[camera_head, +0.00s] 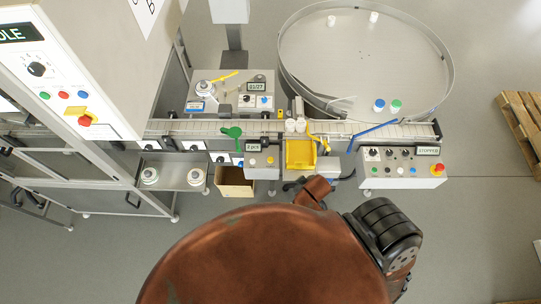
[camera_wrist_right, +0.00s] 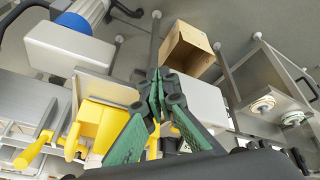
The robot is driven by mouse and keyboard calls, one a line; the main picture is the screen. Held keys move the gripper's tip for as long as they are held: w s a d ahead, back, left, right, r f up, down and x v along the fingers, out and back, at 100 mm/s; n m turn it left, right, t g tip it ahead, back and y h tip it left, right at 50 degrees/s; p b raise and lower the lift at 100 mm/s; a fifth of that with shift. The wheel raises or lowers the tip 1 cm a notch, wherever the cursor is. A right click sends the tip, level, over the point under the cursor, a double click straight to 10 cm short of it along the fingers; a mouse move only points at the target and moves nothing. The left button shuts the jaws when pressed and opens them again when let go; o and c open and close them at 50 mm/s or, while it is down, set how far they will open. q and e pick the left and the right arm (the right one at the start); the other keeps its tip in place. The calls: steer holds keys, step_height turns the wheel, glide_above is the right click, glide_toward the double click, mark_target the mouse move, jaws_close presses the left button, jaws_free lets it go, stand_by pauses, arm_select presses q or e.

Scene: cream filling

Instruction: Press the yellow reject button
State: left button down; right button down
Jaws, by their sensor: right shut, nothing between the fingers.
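The button box (camera_head: 262,172) stands at the front edge of the conveyor, with a small display and a green lever above it. A small yellow button (camera_head: 270,160) shows on its face, beside a dark knob. My right gripper (camera_head: 289,186) is just below and to the right of this box. In the right wrist view, the gripper's green-padded fingers (camera_wrist_right: 155,90) are together, with nothing between them. They are near a grey box (camera_wrist_right: 203,102), and I cannot make out the button there. My left gripper is not in view.
A yellow tray (camera_head: 300,153) sits right of the button box, close to my right gripper. An open cardboard box (camera_head: 234,184) stands on the left below the conveyor. A control panel (camera_head: 402,183) with a red stop button is on the right.

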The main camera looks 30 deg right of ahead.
steer(key=w+r+n+t+p, duration=0.1)
steer(key=w+r+n, duration=0.1)
steer(key=w+r, duration=0.3)
step_height(320, 180, up, 4)
steer(key=r+n+t+y+p, duration=0.1)
steer(key=n+t+y+p, duration=0.15)
steer(key=n, duration=0.45)
glide_above(271, 160)
steer(key=shift+s+f+t, duration=0.15)
steer(key=shift+f+t, duration=0.1)
steer(key=shift+t, duration=0.2)
steer(key=shift+f, duration=0.1)
step_height(271, 160, down, 7)
steer(key=b, duration=0.7)
steer(key=shift+f+b, duration=0.45)
steer(key=shift+f, duration=0.35)
steer(key=shift+f, duration=0.15)
steer(key=shift+f, duration=0.3)
